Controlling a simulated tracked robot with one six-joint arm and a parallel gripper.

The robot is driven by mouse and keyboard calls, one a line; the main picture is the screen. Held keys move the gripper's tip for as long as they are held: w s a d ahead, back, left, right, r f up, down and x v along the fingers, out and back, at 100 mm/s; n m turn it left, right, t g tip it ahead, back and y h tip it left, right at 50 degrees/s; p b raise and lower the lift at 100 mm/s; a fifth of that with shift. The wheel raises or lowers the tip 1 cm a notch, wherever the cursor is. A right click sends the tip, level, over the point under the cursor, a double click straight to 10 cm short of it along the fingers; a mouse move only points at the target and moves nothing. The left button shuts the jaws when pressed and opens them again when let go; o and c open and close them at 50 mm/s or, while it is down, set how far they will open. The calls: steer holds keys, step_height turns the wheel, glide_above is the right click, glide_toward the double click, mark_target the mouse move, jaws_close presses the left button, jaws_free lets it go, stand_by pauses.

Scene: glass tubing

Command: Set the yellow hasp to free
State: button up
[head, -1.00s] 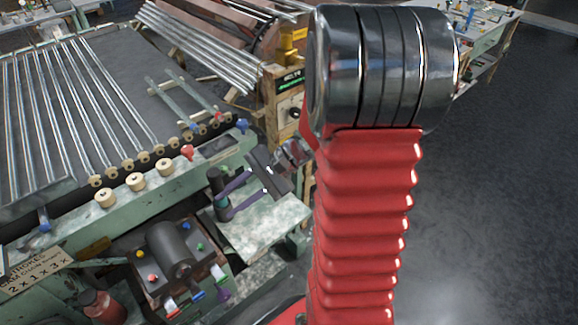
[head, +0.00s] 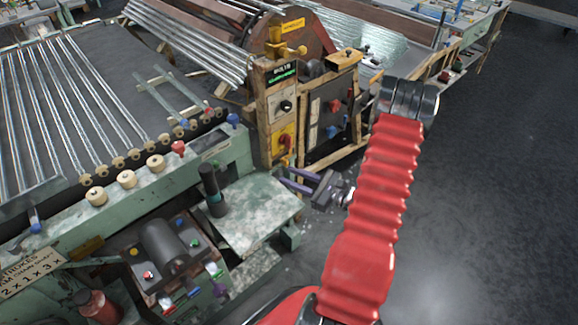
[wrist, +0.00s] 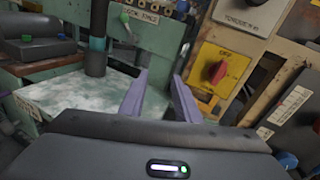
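My gripper (head: 284,176) has two purple fingers spread apart with nothing between them. It is beside the right end of the pale green bench, in front of the wooden cabinet. In the wrist view the gripper (wrist: 160,76) points towards the green machine and the cabinet. A yellow fitting (head: 288,50) stands above the wooden post in the head view, well beyond my gripper; I cannot tell for sure that it is the hasp. Its setting is too small to read. A yellow plate with a red knob (wrist: 217,71) is right of my fingers.
The mottled bench (head: 250,215) carries a dark upright cylinder (head: 212,190). A motor block (head: 168,250) with coloured knobs is at the lower left. The cabinet (head: 335,105) has red and blue knobs. Dark floor at the right is free.

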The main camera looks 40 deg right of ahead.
mark_target(288, 164)
steer(key=s+d+f+m+t+h, duration=0.1)
steer(key=s+d+f+m+h, duration=0.3)
steer(key=d+f+m+h, duration=0.1)
steer(key=shift+s+d+f+h, duration=0.3)
steer(key=shift+d+f, duration=0.6)
steer(key=shift+d, duration=0.2)
steer(key=shift+w, duration=0.15)
steer(key=w, duration=1.3)
steer(key=shift+w+a, duration=0.2)
steer(key=shift+w, duration=0.15)
steer(key=shift+c, duration=0.3)
jaws_close()
